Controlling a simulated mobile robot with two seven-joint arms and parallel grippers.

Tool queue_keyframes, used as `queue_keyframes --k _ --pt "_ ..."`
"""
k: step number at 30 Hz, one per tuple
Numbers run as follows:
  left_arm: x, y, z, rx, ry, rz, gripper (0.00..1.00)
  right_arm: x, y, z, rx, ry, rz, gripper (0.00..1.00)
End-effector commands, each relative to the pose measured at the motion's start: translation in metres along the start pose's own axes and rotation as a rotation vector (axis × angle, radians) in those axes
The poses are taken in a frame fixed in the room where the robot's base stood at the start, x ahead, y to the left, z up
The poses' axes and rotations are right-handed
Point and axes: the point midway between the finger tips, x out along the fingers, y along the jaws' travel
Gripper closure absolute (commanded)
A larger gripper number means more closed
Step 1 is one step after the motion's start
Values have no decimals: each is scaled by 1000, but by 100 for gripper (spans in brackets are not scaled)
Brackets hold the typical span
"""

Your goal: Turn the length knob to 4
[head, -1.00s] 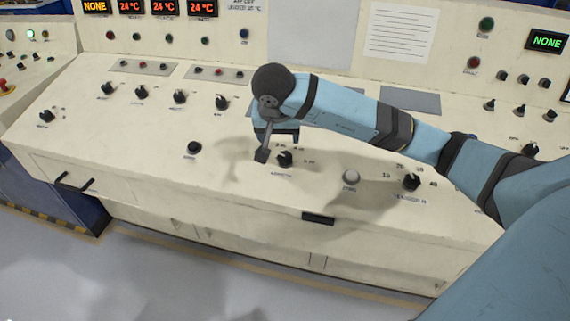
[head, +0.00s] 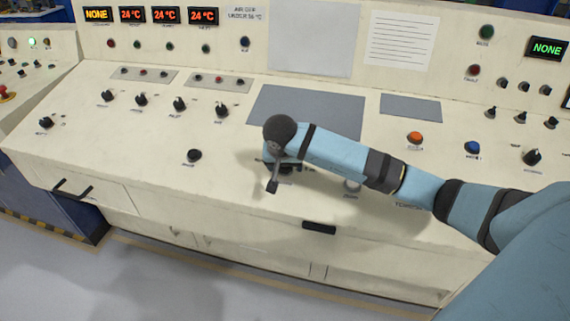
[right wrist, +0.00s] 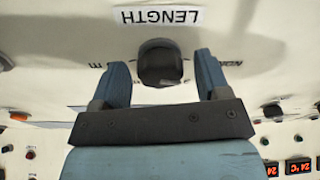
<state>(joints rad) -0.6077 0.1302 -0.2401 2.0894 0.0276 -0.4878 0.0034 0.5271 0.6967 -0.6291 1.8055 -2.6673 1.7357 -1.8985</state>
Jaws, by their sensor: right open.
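The dark length knob (right wrist: 160,62) shows in the right wrist view, below its LENGTH label (right wrist: 160,16), which appears upside down. My right gripper (right wrist: 161,75) is open, with one blue finger on each side of the knob. A gap shows between each finger and the knob, so it is not gripped. Small scale marks beside the fingers are partly covered, and I cannot read the setting. In the head view my right gripper (head: 273,177) hangs over the knob's spot and largely hides it. My left gripper is not in view.
A black knob (head: 194,155) stands to the left on the sloped cream panel (head: 120,150). A pale button (head: 352,186) lies right of the gripper, partly behind my arm. A dark handle (head: 319,228) is on the panel's front. Several knobs line the row behind.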

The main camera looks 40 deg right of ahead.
Motion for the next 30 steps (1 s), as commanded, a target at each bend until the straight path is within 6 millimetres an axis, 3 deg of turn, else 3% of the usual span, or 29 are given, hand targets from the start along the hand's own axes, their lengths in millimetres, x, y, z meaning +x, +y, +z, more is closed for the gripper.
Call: queue_keyframes --k 7,13,23,30 --pt "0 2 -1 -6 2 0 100 0 0 0 0 0 -1 33" --pt "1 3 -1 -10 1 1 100 0 0 0 0 0 -1 79" --pt "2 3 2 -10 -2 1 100 0 0 -1 32 1 5 80" --pt "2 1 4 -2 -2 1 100 0 0 -2 159 3 28 80"
